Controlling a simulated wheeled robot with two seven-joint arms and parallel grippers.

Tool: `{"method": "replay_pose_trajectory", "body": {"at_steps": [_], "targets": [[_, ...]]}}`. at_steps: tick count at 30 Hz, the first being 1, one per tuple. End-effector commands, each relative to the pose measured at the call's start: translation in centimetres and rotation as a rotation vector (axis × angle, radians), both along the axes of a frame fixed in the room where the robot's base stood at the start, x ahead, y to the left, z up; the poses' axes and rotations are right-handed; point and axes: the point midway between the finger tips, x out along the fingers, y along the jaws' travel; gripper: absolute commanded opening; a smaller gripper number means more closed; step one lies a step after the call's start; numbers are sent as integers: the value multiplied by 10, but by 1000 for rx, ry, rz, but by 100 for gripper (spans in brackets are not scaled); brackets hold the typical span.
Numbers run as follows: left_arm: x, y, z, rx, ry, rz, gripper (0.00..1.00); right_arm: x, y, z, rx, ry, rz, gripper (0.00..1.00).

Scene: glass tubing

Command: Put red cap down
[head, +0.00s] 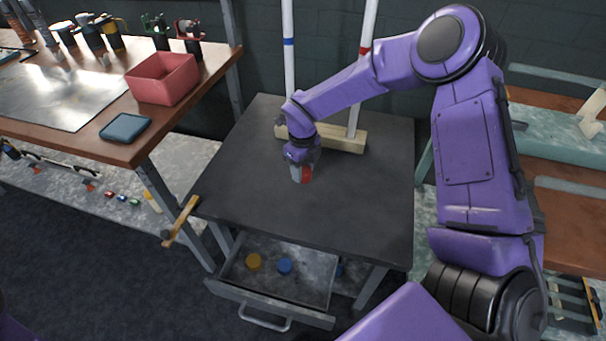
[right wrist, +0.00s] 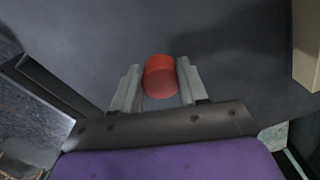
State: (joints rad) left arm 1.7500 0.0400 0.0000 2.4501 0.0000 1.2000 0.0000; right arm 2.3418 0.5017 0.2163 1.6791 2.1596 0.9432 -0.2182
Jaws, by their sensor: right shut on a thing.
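The red cap (right wrist: 160,76) is between the two fingers of my right gripper (right wrist: 160,88), which is shut on it. In the head view the red cap (head: 306,174) shows as a small red patch at the tips of my right gripper (head: 301,174), over the dark table top (head: 355,205). I cannot tell whether the cap touches the table. My left gripper is not in view.
A wooden block (head: 345,142) holding two upright white tubes, one blue-banded and one red-banded, stands behind my right gripper. An open drawer (head: 280,290) below the front edge holds a yellow cap (head: 254,262) and blue caps (head: 285,266). The table's front and right are clear.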

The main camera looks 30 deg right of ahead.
Motion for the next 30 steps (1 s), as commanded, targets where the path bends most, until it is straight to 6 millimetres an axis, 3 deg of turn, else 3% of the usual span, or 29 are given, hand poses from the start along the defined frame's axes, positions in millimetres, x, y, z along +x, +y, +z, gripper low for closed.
{"method": "replay_pose_trajectory", "body": {"at_steps": [6,16,17,19,30], "targets": [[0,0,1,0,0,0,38,3,-4,-34,-2,3,1,15],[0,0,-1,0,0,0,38,3,-4,-40,0,1,0,15],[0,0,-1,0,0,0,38,3,-4,-40,0,1,0,46],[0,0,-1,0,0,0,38,3,-4,-39,0,1,1,69],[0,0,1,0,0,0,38,4,-4,-31,0,-1,1,69]]}}
